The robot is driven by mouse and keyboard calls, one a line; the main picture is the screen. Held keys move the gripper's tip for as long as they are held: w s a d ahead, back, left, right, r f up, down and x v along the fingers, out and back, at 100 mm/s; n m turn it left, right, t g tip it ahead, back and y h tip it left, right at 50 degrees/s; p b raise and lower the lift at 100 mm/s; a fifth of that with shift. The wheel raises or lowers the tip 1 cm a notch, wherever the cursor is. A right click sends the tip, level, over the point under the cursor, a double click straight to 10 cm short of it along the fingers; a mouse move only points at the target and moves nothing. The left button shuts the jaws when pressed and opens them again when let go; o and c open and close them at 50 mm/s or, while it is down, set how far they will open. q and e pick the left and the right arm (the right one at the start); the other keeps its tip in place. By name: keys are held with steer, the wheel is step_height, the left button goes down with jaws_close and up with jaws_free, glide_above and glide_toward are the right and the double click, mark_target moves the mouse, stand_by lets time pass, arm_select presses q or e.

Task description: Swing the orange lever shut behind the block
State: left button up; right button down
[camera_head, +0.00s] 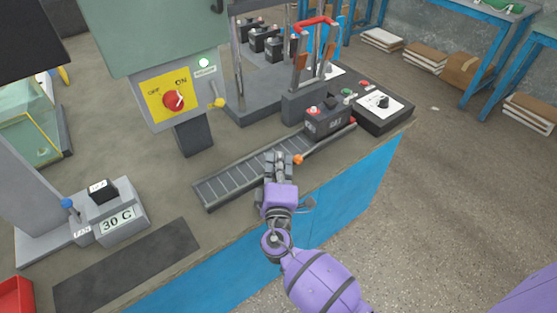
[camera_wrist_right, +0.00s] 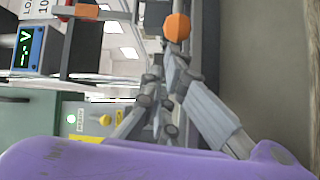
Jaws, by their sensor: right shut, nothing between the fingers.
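The lever's orange knob (camera_head: 298,160) sits at the near edge of the roller track, just right of my right gripper. It also shows large in the right wrist view (camera_wrist_right: 177,27), just beyond the fingertips. My right gripper (camera_head: 282,158) is shut and empty over the track; the wrist view shows its fingers (camera_wrist_right: 165,75) together. I cannot tell whether it touches the knob. Most of the lever's arm is hidden or too small to tell. My left gripper is not in view.
The roller track (camera_head: 222,184) is bare to the left of the gripper. A control box (camera_head: 383,106) with a black knob stands right of the block. A yellow switch panel (camera_head: 172,97) stands behind the track. A scale marked 30 C (camera_head: 118,222) is at the left.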

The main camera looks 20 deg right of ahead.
steer(key=shift+s+d+f+n+y, duration=0.1)
steer(key=shift+s+f+n+y, duration=0.05)
steer(key=shift+s+n+y, duration=0.15)
steer(key=shift+s+b, duration=0.1)
steer(key=shift+b, duration=0.3)
steer(key=shift+s+d+n+y, duration=0.15)
steer(key=shift+s+n+y, duration=0.15)
steer(key=shift+y, duration=0.3)
